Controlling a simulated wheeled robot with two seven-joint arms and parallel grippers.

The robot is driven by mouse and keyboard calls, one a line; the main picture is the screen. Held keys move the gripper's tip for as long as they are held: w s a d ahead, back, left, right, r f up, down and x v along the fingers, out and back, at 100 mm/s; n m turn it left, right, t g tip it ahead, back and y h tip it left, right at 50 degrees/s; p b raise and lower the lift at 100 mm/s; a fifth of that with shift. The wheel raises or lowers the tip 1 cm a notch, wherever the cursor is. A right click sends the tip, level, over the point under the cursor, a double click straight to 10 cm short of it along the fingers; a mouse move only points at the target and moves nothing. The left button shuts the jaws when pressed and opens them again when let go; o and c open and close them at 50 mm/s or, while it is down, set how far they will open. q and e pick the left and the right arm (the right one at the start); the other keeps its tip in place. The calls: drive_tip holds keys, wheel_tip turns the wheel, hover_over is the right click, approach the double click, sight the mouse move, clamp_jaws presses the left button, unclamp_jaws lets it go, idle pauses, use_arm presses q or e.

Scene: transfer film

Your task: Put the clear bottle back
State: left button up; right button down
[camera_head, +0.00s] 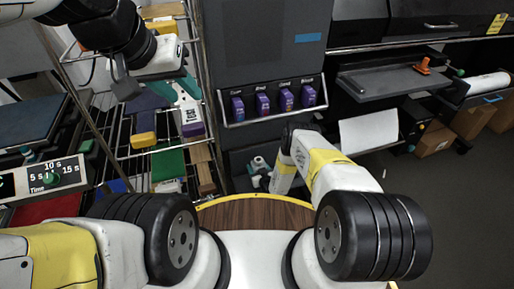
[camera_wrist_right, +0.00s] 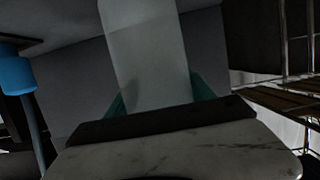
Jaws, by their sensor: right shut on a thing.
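A pale, translucent bottle (camera_wrist_right: 148,50) stands out from between the teal fingers of my right gripper (camera_wrist_right: 155,98) in the right wrist view. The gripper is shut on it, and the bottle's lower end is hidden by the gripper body. In the head view my right arm reaches forward over the round wooden top, and its gripper is mostly hidden behind the wrist. My left gripper (camera_head: 184,90), with teal fingers, is over the wire rack at the left. A white and purple item (camera_head: 191,122) shows just below its fingers; I cannot tell whether they hold it.
The wire rack (camera_head: 120,165) holds yellow, green and wooden blocks. A dark machine panel (camera_head: 262,50) has a tray of several purple cartridges (camera_head: 262,104). A timer box (camera_head: 45,178) is at left. Shelves with a dark tray (camera_head: 395,80) and cardboard boxes (camera_head: 432,138) stand at right.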

drive_tip(key=shift+f, duration=0.2)
drive_tip(key=shift+c, duration=1.9)
unclamp_jaws()
drive_tip(key=v, duration=1.2)
